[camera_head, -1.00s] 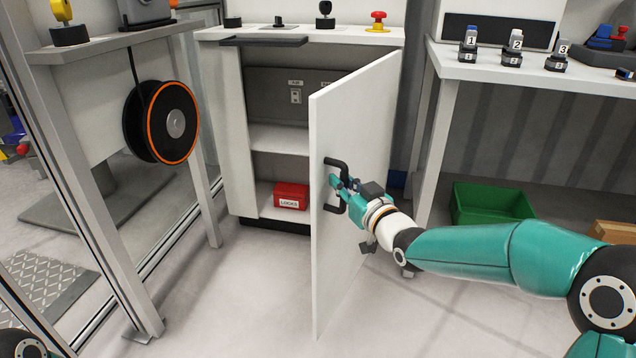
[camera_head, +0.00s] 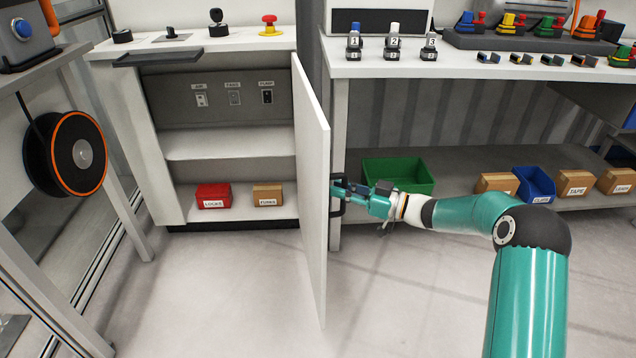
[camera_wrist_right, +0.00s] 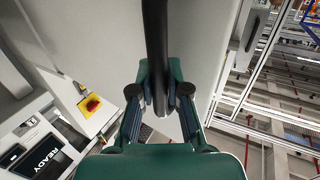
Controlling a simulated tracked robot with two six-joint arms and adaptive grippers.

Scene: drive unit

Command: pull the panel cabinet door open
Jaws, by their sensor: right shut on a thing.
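The panel cabinet (camera_head: 160,150) stands at the left of the head view. Its white door (camera_head: 311,190) is swung wide open and shows nearly edge-on. The dark door handle (camera_head: 338,206) is on the door's right-hand face. My right gripper (camera_head: 345,190) is shut on the handle. In the right wrist view the black handle bar (camera_wrist_right: 156,50) runs down between the two fingers (camera_wrist_right: 166,100). My left gripper is not in view.
Inside the cabinet are a red box (camera_head: 213,195), a cardboard box (camera_head: 267,195) and wall switches (camera_head: 235,96). A workbench (camera_head: 450,66) with a green bin (camera_head: 398,175) on its lower shelf stands right of the door. A cable reel (camera_head: 65,153) is at left. The floor in front is clear.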

